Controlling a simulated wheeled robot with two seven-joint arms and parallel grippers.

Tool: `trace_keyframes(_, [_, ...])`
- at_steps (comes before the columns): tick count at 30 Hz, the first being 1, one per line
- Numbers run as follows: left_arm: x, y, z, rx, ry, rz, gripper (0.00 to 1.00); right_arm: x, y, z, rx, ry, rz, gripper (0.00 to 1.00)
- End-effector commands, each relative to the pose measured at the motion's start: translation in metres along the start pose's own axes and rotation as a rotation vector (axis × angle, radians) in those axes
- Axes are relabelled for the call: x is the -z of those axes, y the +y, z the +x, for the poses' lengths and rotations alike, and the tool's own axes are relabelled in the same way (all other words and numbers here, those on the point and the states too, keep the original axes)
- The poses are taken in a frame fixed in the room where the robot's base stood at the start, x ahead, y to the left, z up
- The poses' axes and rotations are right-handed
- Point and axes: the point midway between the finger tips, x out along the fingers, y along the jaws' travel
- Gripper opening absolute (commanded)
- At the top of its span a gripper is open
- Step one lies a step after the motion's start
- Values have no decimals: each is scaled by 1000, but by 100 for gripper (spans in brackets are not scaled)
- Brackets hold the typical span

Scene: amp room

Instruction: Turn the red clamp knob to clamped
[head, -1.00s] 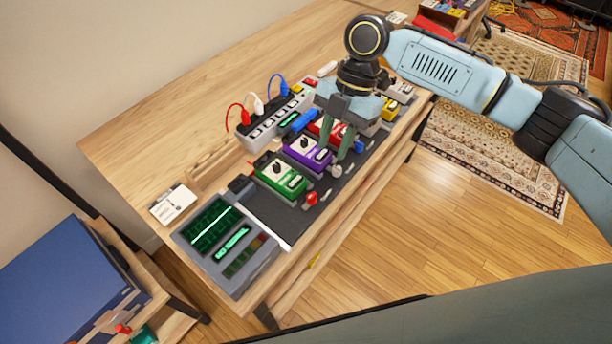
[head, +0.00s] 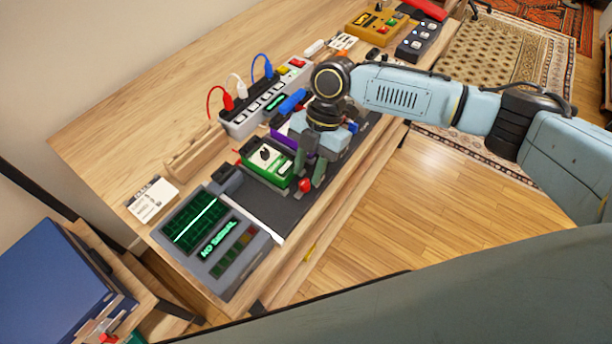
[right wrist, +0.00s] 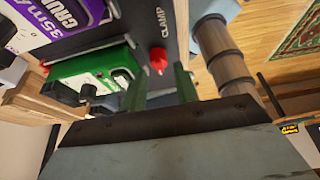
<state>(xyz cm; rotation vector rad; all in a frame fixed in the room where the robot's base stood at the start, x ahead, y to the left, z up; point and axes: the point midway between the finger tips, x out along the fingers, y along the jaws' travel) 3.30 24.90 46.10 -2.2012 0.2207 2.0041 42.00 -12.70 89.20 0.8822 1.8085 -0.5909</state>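The red clamp knob (head: 305,185) stands on the dark pedalboard (head: 276,210), at its front edge near the green pedal (head: 266,163). In the right wrist view the knob (right wrist: 158,58) has a pointed end, and the white word CLAMP (right wrist: 120,58) is printed beside it. My right gripper (head: 308,176) is open and empty, with its two green fingers close above the knob. In the right wrist view the knob shows just beyond the gap between the fingertips (right wrist: 162,80); I cannot tell whether they touch it. My left gripper is not in view.
A grey device (head: 217,240) with green screens, reading NO SIGNAL, stands left of the board. The green pedal is close beside my right fingers. A power strip (head: 262,110) with red, white and blue plugs lies behind. Floor (head: 400,225) is clear in front of the bench.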

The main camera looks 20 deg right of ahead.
Motion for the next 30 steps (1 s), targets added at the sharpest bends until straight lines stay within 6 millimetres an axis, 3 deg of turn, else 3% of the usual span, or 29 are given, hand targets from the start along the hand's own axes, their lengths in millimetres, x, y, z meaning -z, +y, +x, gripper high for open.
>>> trace_keyframes(6, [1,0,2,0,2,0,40,0,0,25,0,-1,0,30])
trace_keyframes(17, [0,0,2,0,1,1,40,0,0,29,-1,-1,0,30])
trace_keyframes(24, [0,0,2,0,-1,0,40,0,0,29,0,-1,-1,0])
trace_keyframes(30, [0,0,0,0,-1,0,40,0,0,28,-5,0,12,0])
